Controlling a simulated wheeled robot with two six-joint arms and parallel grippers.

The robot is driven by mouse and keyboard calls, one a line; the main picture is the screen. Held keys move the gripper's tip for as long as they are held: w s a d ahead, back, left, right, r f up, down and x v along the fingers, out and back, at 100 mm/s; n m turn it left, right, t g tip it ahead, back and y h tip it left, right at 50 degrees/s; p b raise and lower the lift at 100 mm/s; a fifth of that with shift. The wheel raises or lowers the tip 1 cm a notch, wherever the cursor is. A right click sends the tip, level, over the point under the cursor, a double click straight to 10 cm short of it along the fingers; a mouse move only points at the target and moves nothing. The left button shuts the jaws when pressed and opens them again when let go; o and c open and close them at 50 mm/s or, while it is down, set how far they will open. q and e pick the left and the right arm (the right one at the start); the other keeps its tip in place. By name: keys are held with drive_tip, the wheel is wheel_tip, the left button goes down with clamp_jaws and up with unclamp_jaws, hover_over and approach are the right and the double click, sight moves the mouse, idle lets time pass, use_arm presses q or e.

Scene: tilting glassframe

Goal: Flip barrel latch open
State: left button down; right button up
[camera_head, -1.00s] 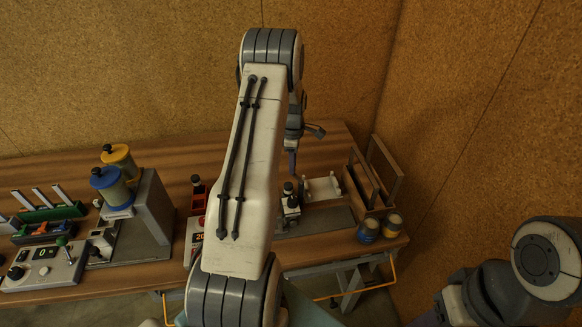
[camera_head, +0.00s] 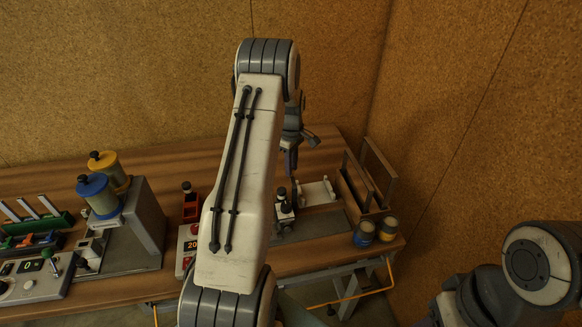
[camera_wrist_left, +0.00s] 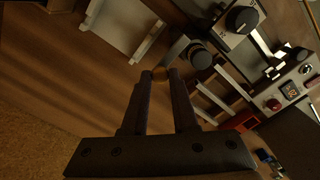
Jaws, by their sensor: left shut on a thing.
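My left gripper (camera_head: 290,172) points down over the workbench, partly behind my own arm. I cannot tell for sure whether this piece is part of the barrel latch. A white fixture (camera_head: 284,213) with a black knob stands just below the gripper; the round black knob (camera_wrist_left: 199,57) shows right of the fingertips in the wrist view. A white bracket (camera_head: 317,193) lies beside it. My right gripper is out of view.
An open wooden rack (camera_head: 368,185) stands at the right, with blue and yellow tins (camera_head: 364,234) in front. A red-buttoned display box (camera_head: 187,249) is left of the fixture. Blue and yellow canisters (camera_head: 100,195) stand further left. The cork wall is close behind the bench (camera_head: 40,182).

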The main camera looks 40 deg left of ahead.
use_arm(q)
drive_tip(key=shift+d, duration=0.1)
drive_tip(key=c, duration=0.7)
unclamp_jaws()
drive_tip(key=shift+r, duration=0.1)
wheel_tip(320, 180, up, 10)
drive_tip(key=b, duration=0.3)
drive_tip(key=shift+r, duration=0.2)
